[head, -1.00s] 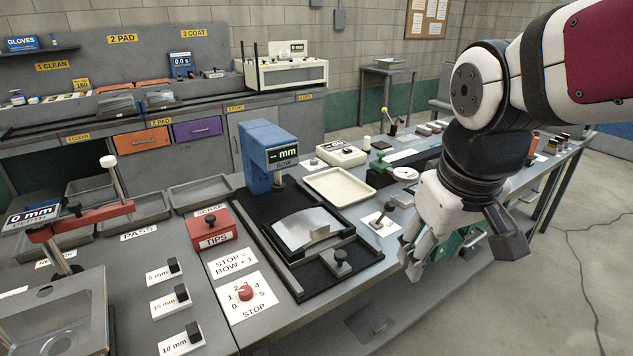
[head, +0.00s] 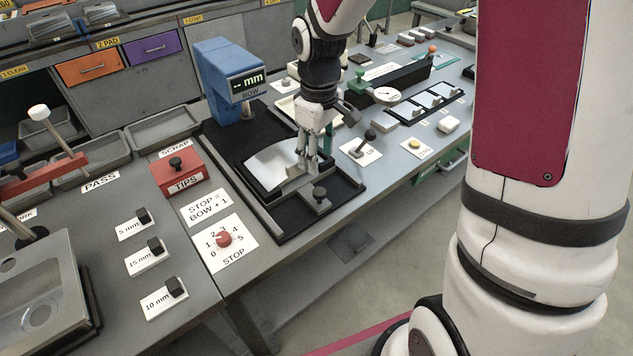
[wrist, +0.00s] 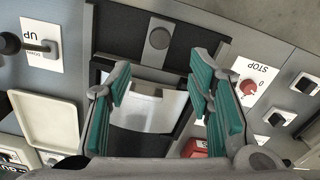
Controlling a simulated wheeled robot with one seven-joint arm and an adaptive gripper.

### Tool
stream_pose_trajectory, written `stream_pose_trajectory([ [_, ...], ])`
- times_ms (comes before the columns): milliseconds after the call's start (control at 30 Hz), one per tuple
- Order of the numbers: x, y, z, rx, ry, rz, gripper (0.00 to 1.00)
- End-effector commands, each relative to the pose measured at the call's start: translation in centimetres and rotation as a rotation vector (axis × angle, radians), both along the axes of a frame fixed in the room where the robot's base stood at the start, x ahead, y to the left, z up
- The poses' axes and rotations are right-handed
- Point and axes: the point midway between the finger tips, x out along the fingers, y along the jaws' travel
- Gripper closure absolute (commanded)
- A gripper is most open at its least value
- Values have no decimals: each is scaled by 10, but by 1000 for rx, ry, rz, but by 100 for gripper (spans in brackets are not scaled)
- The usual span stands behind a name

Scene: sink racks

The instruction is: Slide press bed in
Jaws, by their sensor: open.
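The press bed (head: 268,172) is a dark tray carrying a shiny curved metal plate, with a raised grey block (head: 298,177) at its front edge. It sits on the black base in front of the blue BOW press (head: 232,75). My gripper (head: 311,158) points down at the grey block, its fingers open just above or around it; I cannot tell if they touch. In the wrist view, the plate (wrist: 145,112) and the grey block (wrist: 147,87) lie between the spread green finger pads (wrist: 160,85). The BOW display reads "-- mm".
A knobbed stop (head: 319,194) stands on the base's front end. The red STOP dial (head: 223,239) and red TIPS box (head: 177,177) lie left of it. A lever on a white UP card (head: 362,148) and a cream tray (wrist: 45,120) lie on the other side.

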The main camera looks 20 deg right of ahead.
Motion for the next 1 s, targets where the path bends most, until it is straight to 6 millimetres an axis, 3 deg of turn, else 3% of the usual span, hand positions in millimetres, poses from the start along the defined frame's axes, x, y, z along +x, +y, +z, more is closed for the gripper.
stream_pose_trajectory([
  [300, -1, 0, -64, 0, 6, 1, 53],
  [500, -1, 0, -93, -1, 3, 0, 53],
  [700, -1, 0, -106, -1, 1, 0, 53],
  [1000, 0, 0, -107, -1, 0, 0, 55],
])
